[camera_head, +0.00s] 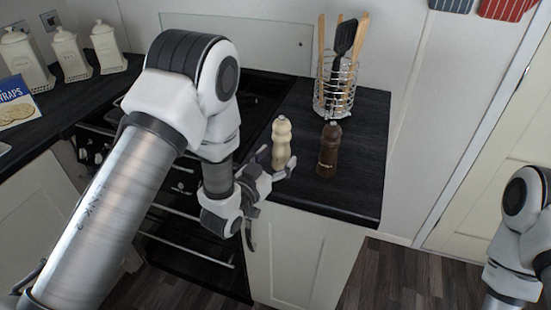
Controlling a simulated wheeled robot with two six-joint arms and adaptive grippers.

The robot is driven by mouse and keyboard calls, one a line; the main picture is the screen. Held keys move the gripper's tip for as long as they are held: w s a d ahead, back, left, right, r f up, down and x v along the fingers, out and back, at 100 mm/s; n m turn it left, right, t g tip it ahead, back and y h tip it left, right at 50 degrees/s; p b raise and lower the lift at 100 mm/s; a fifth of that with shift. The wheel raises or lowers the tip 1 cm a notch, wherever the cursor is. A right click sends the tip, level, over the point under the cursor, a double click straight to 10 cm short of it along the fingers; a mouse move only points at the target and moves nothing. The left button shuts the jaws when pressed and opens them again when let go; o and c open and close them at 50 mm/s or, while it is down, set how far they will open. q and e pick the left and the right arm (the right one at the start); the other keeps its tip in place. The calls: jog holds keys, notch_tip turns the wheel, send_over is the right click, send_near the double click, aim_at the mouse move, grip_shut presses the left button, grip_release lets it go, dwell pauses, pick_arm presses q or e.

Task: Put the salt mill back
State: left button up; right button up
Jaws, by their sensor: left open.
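The cream salt mill (281,146) stands upright on the dark worktop, near its left edge by the hob. A dark brown mill (329,152) stands upright to its right, with a gap between them. My left gripper (266,188) is open and empty at the worktop's front left edge, just in front of and below the salt mill. One finger overlaps the view near the salt mill's base; I cannot tell whether it touches. My right arm shows at the right edge, but its gripper is out of view.
A wire holder (336,88) with wooden utensils and a black spatula stands behind the mills. The worktop (360,185) right of the brown mill is bare. Several cream canisters (70,55) and a cracker box (15,103) stand on the left counter.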

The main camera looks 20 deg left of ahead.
pick_arm(q)
jog(key=shift+r, duration=0.25)
jog(key=v, duration=1.2)
jog(key=s+a+f+g+y, duration=0.1)
jog(key=s+f+g, duration=0.2)
jog(key=f, duration=0.4)
jog(key=s+f+n+g+y, duration=0.1)
jog(key=s+f+g, duration=0.2)
jog(key=f, duration=0.3)
jog(key=s+a+f+g+y, duration=0.1)
jog(key=s+f+g, duration=0.15)
jog(key=f, duration=0.45)
jog(key=s+a+f+n+g, duration=0.1)
jog(key=s+f+g, duration=0.3)
jog(key=s, duration=0.3)
jog(key=s+a+f+n+g+y, duration=0.1)
jog(key=s+f+g, duration=0.3)
jog(key=s, duration=0.4)
jog(key=shift+g, duration=0.45)
jog(key=shift+s, duration=0.2)
